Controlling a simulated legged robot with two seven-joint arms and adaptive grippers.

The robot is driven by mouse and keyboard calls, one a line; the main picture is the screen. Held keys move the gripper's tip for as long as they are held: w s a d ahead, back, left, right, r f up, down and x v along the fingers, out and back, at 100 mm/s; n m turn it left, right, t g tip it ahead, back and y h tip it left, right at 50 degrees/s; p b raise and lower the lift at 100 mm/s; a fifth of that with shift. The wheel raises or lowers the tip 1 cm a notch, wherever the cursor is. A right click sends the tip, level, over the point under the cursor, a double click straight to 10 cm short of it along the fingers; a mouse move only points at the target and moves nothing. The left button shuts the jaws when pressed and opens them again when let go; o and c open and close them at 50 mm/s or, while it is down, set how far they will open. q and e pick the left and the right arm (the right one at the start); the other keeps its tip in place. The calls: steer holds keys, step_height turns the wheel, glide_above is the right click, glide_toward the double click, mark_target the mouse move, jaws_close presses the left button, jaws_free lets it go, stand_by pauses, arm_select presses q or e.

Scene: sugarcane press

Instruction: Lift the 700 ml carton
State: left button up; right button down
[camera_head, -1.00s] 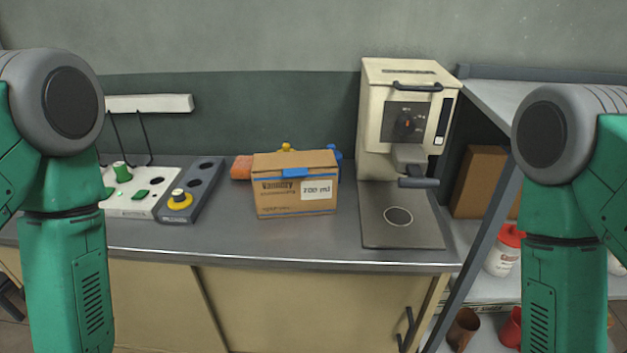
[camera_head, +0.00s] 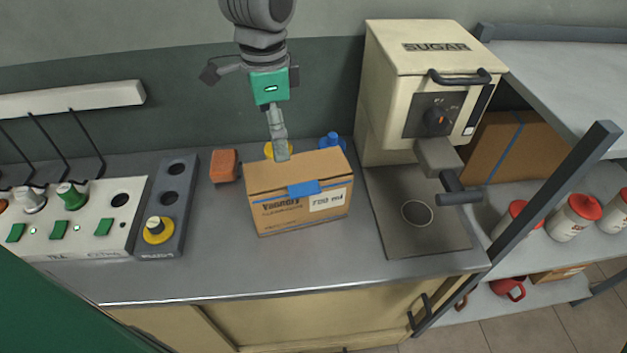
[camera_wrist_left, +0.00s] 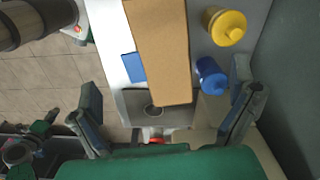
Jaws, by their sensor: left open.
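The 700 ml carton (camera_head: 298,203) is a closed brown cardboard box with blue tape and a white label on its front. It stands upright on the grey counter. My left gripper (camera_head: 278,140) points down at the carton's back edge from above; one finger hides part of that edge. In the left wrist view its two fingers (camera_wrist_left: 166,78) are spread wide apart, with the carton (camera_wrist_left: 160,45) between and beyond them. I cannot tell whether a finger touches the carton. My right gripper is not in view.
Behind the carton are a yellow-topped item (camera_wrist_left: 227,27) and a blue-topped container (camera_wrist_left: 211,76). An orange block (camera_head: 225,166) lies left of it. A cream press marked SUGAR (camera_head: 400,95) stands right; a control panel (camera_head: 85,225) lies left. The counter in front is clear.

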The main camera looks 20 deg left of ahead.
mark_target(276, 172)
arm_select(q)
steer(key=f, duration=0.8)
steer(key=shift+w+a, duration=0.2)
steer(key=shift+a, duration=0.05)
steer(key=f, duration=0.4)
steer(key=shift+s, duration=0.3)
steer(key=shift+w+f, duration=0.1)
steer(key=shift+f, duration=0.55)
steer(key=shift+r, duration=0.1)
steer(key=c, duration=1.2)
